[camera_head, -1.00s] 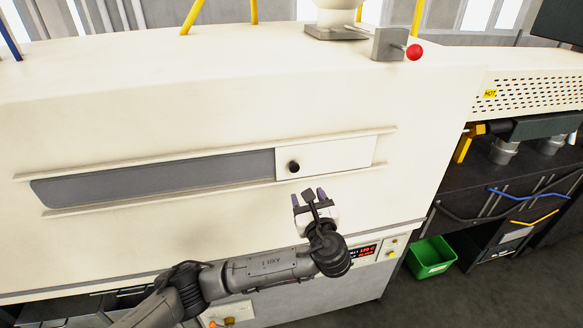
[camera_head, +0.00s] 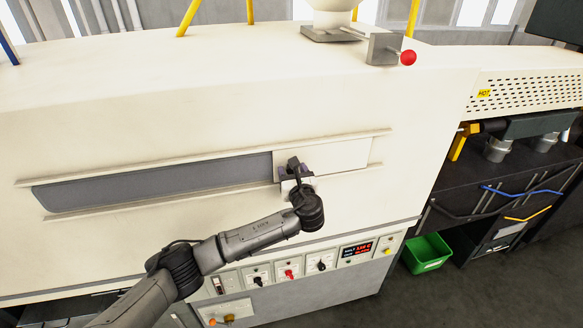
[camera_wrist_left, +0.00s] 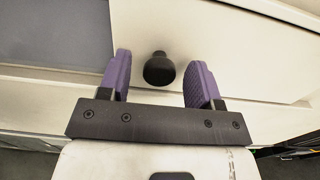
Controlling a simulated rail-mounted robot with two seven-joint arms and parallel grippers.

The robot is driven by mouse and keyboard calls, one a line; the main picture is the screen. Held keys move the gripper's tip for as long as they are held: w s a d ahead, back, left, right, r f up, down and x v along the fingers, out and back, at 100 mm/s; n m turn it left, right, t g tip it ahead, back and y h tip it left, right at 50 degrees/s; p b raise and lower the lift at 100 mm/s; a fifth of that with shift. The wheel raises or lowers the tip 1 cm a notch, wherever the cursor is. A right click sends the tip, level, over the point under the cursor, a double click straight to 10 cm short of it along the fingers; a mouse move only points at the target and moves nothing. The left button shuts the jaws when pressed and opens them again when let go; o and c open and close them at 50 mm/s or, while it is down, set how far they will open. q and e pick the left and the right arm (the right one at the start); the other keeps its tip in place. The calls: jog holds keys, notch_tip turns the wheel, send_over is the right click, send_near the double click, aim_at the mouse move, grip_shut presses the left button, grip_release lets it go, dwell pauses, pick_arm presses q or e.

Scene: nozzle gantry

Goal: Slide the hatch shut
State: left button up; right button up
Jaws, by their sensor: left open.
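The hatch (camera_head: 345,157) is a cream sliding panel between two rails on the machine's front, at the right end of a long slot. The grey opening (camera_head: 150,183) shows to its left, uncovered. My left gripper (camera_head: 293,172) is at the hatch's left part, hiding the knob in the head view. In the left wrist view the black round knob (camera_wrist_left: 159,69) sits between the two open purple fingers of my left gripper (camera_wrist_left: 160,80), with a gap on each side. My right gripper is not in view.
The lower rail (camera_head: 150,206) runs under the slot, close to my left gripper. A control panel (camera_head: 290,270) with knobs and a red display lies below. A red ball-ended lever (camera_head: 408,58) is above right. A green bin (camera_head: 428,254) stands on the floor at right.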

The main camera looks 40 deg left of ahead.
pick_arm(q)
jog(key=shift+w+a, duration=0.35)
jog(key=shift+a, duration=0.2)
jog(key=shift+c, duration=0.4)
jog(key=shift+d, duration=0.1)
grip_shut()
